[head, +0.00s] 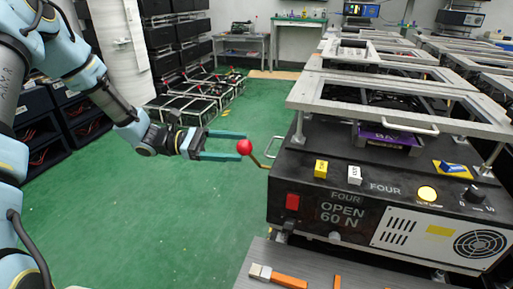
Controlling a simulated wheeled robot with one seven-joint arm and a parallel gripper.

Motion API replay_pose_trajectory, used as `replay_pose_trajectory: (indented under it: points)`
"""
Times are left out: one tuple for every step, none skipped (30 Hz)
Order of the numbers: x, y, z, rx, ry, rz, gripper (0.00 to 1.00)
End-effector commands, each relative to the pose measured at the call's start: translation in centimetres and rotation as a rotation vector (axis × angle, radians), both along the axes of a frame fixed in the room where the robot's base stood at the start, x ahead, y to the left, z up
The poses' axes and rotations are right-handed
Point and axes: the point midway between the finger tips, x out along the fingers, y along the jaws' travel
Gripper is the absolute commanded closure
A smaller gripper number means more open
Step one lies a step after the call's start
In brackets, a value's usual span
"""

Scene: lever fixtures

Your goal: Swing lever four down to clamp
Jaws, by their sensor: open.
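Lever four is a red ball knob (244,147) on a thin brass rod (257,162), at the left side of the black fixture box (305,172). The box front is labelled "FOUR" and "OPEN 60 N". The rod slopes up to the left from the box, so the knob is its raised end. My gripper (242,146) reaches in from the left with its two teal fingers apart. The knob appears between the fingertips, with a gap to the fingers showing. Whether it is at the same depth cannot be told from this one view.
A metal frame (309,97) stands on posts above the box, with a pale handle (381,127) beneath. More fixtures line up behind at right. A grey bench (262,255) with orange-handled tools is in front. Green floor (165,205) is clear below my gripper.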

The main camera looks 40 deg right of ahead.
Motion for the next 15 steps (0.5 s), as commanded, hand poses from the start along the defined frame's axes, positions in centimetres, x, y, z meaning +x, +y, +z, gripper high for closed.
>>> replay_pose_trajectory:
  points:
    - [-0.9, -0.7, 0.1, 0.001, 0.002, -0.003, 0.19]
    - [-1.3, -1.1, 0.1, 0.001, 0.002, -0.004, 0.19]
    - [-1.8, -1.6, 0.1, 0.000, 0.001, -0.003, 0.19]
    - [-2.1, -1.9, 0.1, 0.001, 0.000, -0.003, 0.19]
    - [-2.5, -2.2, 0.1, 0.001, 0.000, -0.004, 0.19]
    - [-2.9, -2.6, 0.1, 0.002, 0.001, -0.003, 0.19]
    - [-3.2, -2.9, 0.1, 0.002, 0.001, -0.002, 0.19]
    - [-3.4, -3.1, 0.1, 0.002, 0.000, -0.002, 0.19]
    - [-3.7, -3.4, 0.0, 0.002, 0.000, -0.002, 0.19]
    - [-3.9, -3.6, 0.0, 0.002, -0.001, -0.002, 0.19]
    - [-4.0, -3.8, 0.0, 0.001, -0.002, -0.001, 0.19]
    - [-4.1, -3.9, 0.0, 0.001, -0.002, -0.001, 0.19]
    - [-4.2, -4.0, 0.0, 0.001, -0.002, -0.001, 0.19]
    - [-4.3, -4.1, 0.0, 0.001, -0.002, -0.001, 0.19]
    - [-4.3, -4.1, 0.0, 0.002, -0.002, 0.001, 0.19]
